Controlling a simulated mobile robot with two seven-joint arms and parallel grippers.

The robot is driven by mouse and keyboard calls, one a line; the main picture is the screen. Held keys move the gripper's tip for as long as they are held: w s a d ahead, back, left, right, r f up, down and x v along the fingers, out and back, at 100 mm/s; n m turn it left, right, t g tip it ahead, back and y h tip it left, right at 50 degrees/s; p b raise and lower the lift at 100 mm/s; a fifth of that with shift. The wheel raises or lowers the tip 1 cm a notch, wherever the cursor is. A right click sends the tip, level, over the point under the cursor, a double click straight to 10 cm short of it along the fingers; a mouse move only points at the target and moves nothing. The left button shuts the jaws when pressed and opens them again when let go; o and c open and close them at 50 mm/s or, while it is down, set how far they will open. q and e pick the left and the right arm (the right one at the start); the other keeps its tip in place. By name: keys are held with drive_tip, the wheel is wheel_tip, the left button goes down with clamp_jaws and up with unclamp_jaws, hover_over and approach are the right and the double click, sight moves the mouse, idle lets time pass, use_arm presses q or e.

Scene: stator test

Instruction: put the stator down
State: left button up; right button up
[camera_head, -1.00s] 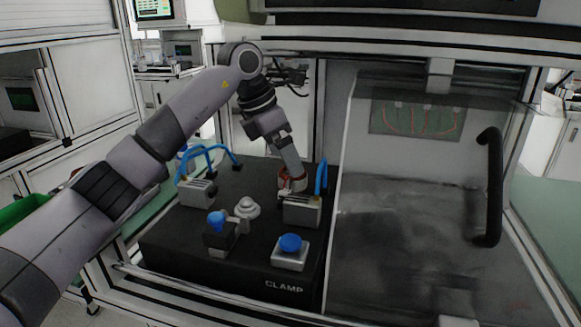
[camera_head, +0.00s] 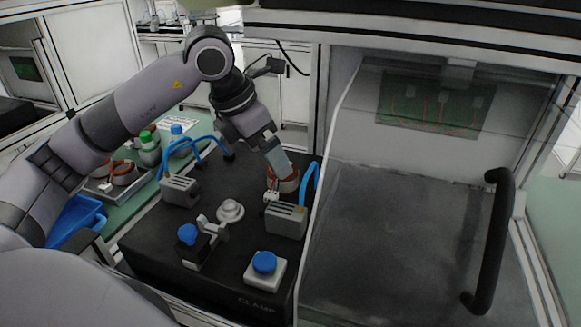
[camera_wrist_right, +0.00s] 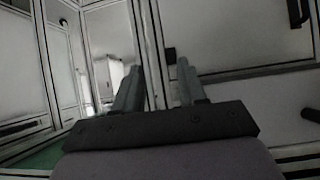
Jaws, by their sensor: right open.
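The stator (camera_head: 287,184), a ring with red-orange windings, is at the fingertips of my left gripper (camera_head: 279,166), above the far right of the black clamp base. It is just behind the right grey clamp block (camera_head: 286,222). My left gripper points down and seems shut on the stator, though the finger gap is hidden. I cannot tell whether the stator's underside touches the base. My right gripper (camera_wrist_right: 158,80) shows only in the right wrist view, open with nothing between its fingers.
The black clamp base (camera_head: 225,282) carries another grey block (camera_head: 180,190) with blue hoses, a white round fixture (camera_head: 229,210) and blue buttons (camera_head: 264,262). A clear cover with a black handle (camera_head: 488,240) stands right. More stators (camera_head: 124,172) lie on a tray at left, near a blue bin (camera_head: 76,218).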

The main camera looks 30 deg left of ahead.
use_arm(q)
drive_tip(key=x, duration=0.6)
drive_tip(key=shift+d+f, duration=0.15)
drive_tip(key=shift+f, duration=0.25)
drive_tip(key=shift+r, duration=0.1)
drive_tip(key=c, duration=1.5)
drive_tip(key=shift+o, duration=0.2)
use_arm(e)
drive_tip(key=shift+s, duration=0.35)
use_arm(q)
drive_tip(key=shift+w+r, duration=0.1)
drive_tip(key=shift+r, duration=0.05)
